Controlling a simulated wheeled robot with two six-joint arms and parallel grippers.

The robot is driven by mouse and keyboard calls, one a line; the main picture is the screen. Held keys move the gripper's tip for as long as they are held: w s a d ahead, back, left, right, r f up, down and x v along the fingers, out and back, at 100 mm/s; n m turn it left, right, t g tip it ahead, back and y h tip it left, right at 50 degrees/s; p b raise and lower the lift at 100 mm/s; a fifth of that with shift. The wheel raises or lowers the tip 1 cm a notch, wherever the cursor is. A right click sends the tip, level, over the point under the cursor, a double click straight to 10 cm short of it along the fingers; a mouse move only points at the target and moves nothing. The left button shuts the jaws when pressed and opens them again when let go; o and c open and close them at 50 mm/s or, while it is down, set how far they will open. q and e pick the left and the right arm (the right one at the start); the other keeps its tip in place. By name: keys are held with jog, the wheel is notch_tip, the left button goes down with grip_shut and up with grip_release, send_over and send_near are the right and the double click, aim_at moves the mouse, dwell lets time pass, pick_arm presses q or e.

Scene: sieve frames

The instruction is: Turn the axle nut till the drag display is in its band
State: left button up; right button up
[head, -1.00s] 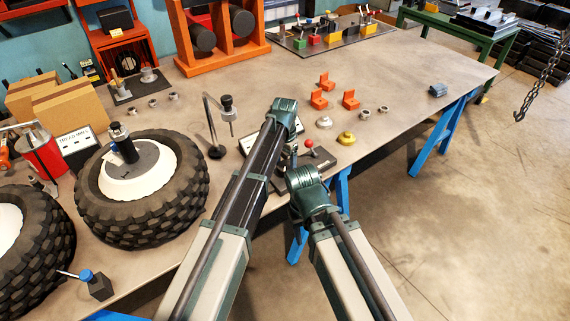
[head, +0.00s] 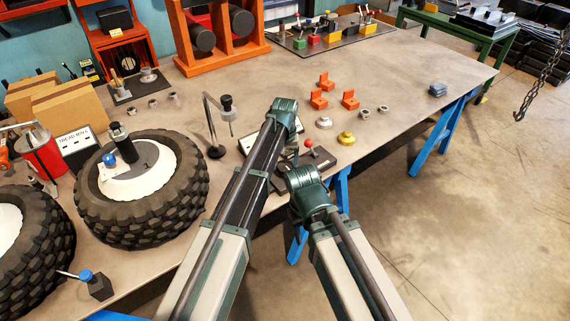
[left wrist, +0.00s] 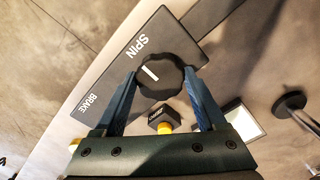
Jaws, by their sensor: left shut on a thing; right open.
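My left gripper (left wrist: 160,88) is shut on a round black knob (left wrist: 160,73) with a white mark. The knob sits on a dark panel (left wrist: 112,75) lettered SPIN and BRAKE; its mark lies near SPIN. In the head view the left arm hides most of this. A wheel (head: 141,205) with a knobbly tyre lies on the bench at left. A black post (head: 124,145) stands at its white hub (head: 155,178), with a blue knob (head: 110,159) beside it. I cannot make out the nut or any display reading. My right gripper (head: 296,213) is mostly hidden by its wrist.
A second tyre (head: 40,240) lies at the left edge. A bent stand (head: 215,150) rises between wheel and left arm. Orange blocks (head: 320,100), a yellow piece (head: 346,138) and a red-knobbed lever (head: 309,144) lie near the arms.

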aim_at(285, 165)
dwell(0.4)
pick_arm(q)
jog(key=o, duration=1.3)
notch_tip(285, 165, up, 14)
jog(key=p, duration=1.3)
jog(key=shift+f+p, duration=0.1)
jog(key=shift+p, duration=0.3)
